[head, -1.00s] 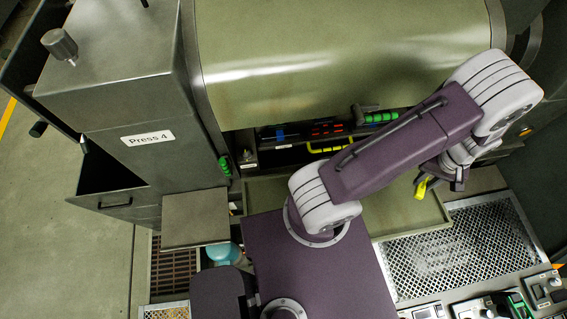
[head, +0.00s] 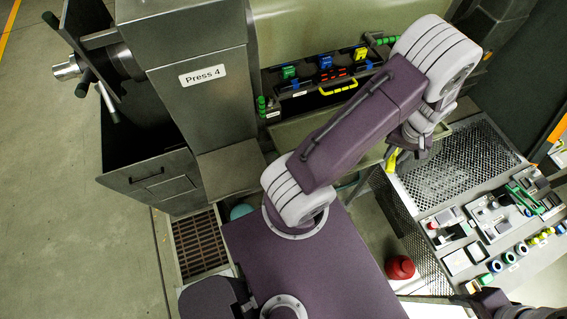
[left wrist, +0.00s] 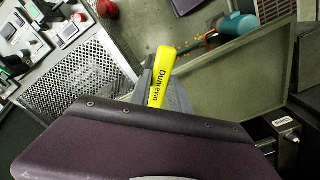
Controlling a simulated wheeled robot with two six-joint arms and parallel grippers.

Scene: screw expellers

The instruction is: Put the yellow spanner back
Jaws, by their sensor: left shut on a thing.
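The yellow spanner shows as a yellow end (head: 391,160) below my left gripper (head: 405,150) in the head view. In the left wrist view its yellow handle (left wrist: 162,76), with dark lettering, sticks out from the jaws, which are shut on it. The rest of the spanner is hidden by the gripper. The gripper holds it near the right end of the green tray (head: 290,132) under the press. My right gripper is not in view.
A rack (head: 318,82) with green, blue and red pieces and a yellow bar (head: 338,88) lies beyond my arm. Perforated mesh (head: 460,160) and a bench of small parts (head: 500,215) are at the right. A red container (head: 400,267) stands on the floor.

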